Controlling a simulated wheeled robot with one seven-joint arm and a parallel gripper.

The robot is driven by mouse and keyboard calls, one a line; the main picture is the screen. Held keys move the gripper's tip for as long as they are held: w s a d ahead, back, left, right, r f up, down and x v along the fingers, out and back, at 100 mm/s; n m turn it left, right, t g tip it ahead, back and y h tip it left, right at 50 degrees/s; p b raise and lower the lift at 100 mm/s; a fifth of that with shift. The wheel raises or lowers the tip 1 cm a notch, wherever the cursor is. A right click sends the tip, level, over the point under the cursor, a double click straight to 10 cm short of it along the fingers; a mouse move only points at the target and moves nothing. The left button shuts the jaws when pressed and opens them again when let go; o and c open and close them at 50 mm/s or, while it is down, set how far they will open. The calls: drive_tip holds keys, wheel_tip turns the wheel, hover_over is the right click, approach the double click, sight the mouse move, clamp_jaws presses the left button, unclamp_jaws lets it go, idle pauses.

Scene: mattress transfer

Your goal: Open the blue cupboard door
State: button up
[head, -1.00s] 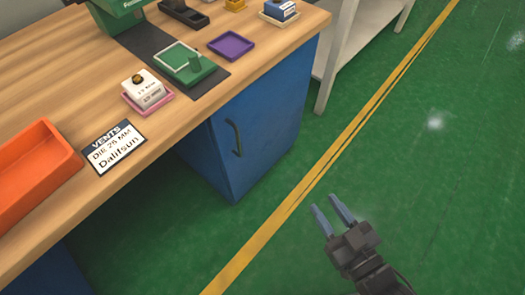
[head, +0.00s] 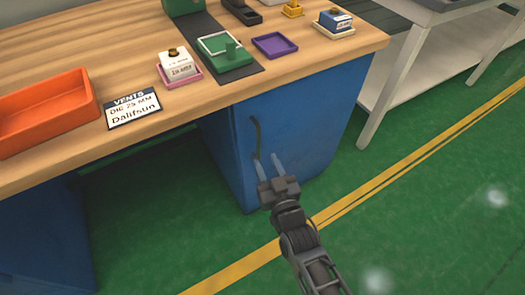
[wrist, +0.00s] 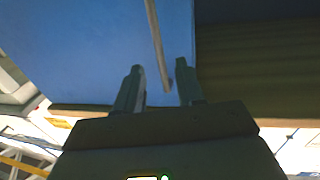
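The blue cupboard door (head: 310,115) is under the right end of the wooden workbench and looks shut. Its dark curved handle (head: 256,137) is near the door's left edge. My gripper (head: 267,161) is open in front of the door, its fingertips close to the handle's lower end. In the wrist view the handle (wrist: 156,45) runs down into the gap between the two fingers (wrist: 160,75) against the blue door (wrist: 90,45). The fingers are apart and not closed on it. I cannot tell whether they touch the handle.
The workbench top (head: 130,55) overhangs the cupboard and carries an orange tray (head: 45,110), a label card and several small items. A pale metal table (head: 400,85) stands at the right. The green floor (head: 440,190) with a yellow line is clear.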

sight(259, 147)
drive_tip(key=b+x, duration=0.1)
drive_tip(key=x, duration=0.4)
drive_tip(key=shift+w+a, duration=0.15)
drive_tip(key=shift+w, duration=0.15)
clamp_jaws()
idle(0.5)
